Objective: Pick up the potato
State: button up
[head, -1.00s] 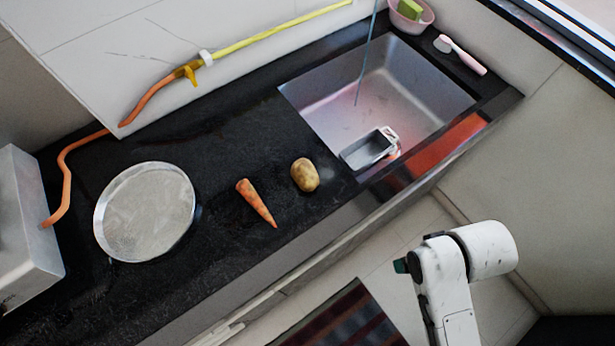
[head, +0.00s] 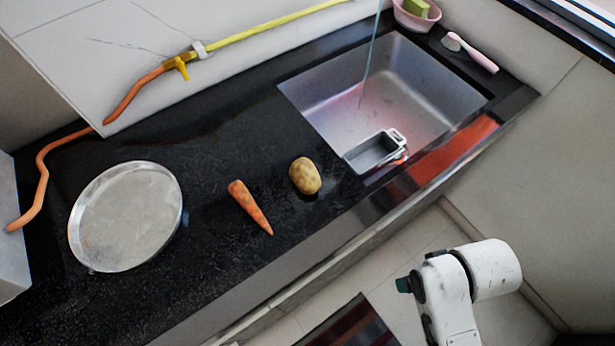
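The potato (head: 305,176) is brown and oval. It lies on the black countertop (head: 225,130), just left of the sink and close to the counter's front edge. Nothing covers it. A white arm link (head: 480,275) of mine shows at the lower right, over the floor and apart from the counter. My gripper itself is not in the picture, so its fingers are hidden from me.
An orange carrot (head: 250,207) lies left of the potato. A round metal plate (head: 126,216) is further left. The sink (head: 400,95) holds a small grey container (head: 374,151). An orange and yellow hose (head: 140,95) runs along the wall.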

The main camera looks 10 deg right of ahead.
aim_at(305, 174)
jog(key=l+u, duration=0.65)
jog(key=u, duration=0.2)
jog(key=k+l+u, duration=0.15)
jog(key=u, duration=0.3)
jog(key=k+l, duration=0.05)
jog(key=l, duration=0.05)
